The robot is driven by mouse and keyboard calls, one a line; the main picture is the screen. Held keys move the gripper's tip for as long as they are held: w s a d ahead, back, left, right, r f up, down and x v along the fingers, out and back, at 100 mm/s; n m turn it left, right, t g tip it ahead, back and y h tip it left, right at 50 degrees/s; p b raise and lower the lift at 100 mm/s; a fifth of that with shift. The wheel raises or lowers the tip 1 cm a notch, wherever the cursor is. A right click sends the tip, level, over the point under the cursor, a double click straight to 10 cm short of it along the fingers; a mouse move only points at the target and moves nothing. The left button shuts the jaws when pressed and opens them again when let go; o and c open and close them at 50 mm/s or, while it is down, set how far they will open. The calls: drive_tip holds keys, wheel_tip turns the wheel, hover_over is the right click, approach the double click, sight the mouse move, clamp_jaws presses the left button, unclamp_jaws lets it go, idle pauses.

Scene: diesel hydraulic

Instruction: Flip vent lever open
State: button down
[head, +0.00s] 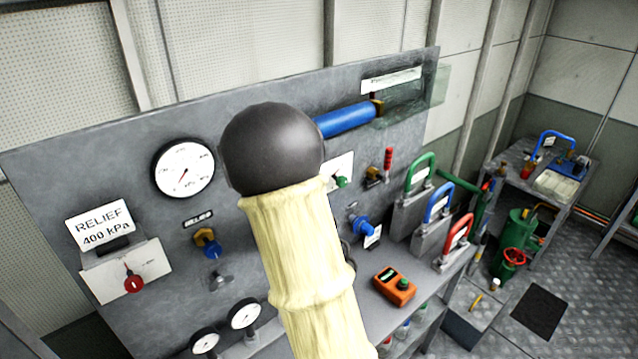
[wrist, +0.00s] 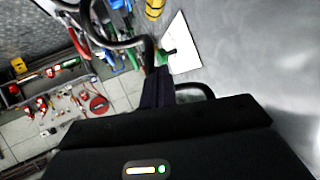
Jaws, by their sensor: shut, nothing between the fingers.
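No readable label marks the vent lever, so I cannot tell for sure which part it is. A small red-handled lever (head: 388,160) stands upright on a brass valve (head: 374,177) on the grey panel. Left of it, a green knob (head: 341,182) sits on a white plate, partly hidden by my arm. The wrist view shows a white plate (wrist: 182,48) with a green part (wrist: 163,56) and a short dark stem. My gripper (wrist: 158,85) is shut and empty, its fingertips close to that green part; contact is unclear. In the head view my arm hides the gripper.
The panel carries a gauge (head: 184,168), a blue cylinder (head: 346,120), a relief sign (head: 100,226) and a blue valve (head: 362,226). Green, blue and red padlocks (head: 437,215) and an orange meter (head: 394,287) stand on the ledge at right. Floor at far right is partly open.

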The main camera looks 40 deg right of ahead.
wheel_tip(320, 180, up, 6)
drive_tip(key=s, duration=0.2)
drive_tip(key=shift+s+d+r, duration=0.2)
drive_tip(key=shift+s+r, duration=0.05)
drive_tip(key=shift+s, duration=0.15)
drive_tip(key=s+a+f+n+t+y+b, duration=0.15)
drive_tip(key=a+f+n+y+b, duration=0.65)
drive_tip(key=a, duration=0.9)
drive_tip(key=s+a+f+n+g+y+b, duration=0.1)
drive_tip(key=s+a+f+n+g, duration=0.4)
drive_tip(key=s+f, duration=0.7)
drive_tip(key=shift+s+a+f+n+y, duration=0.25)
drive_tip(key=shift+s+a+n+y, duration=0.5)
drive_tip(key=shift+s+a, duration=0.3)
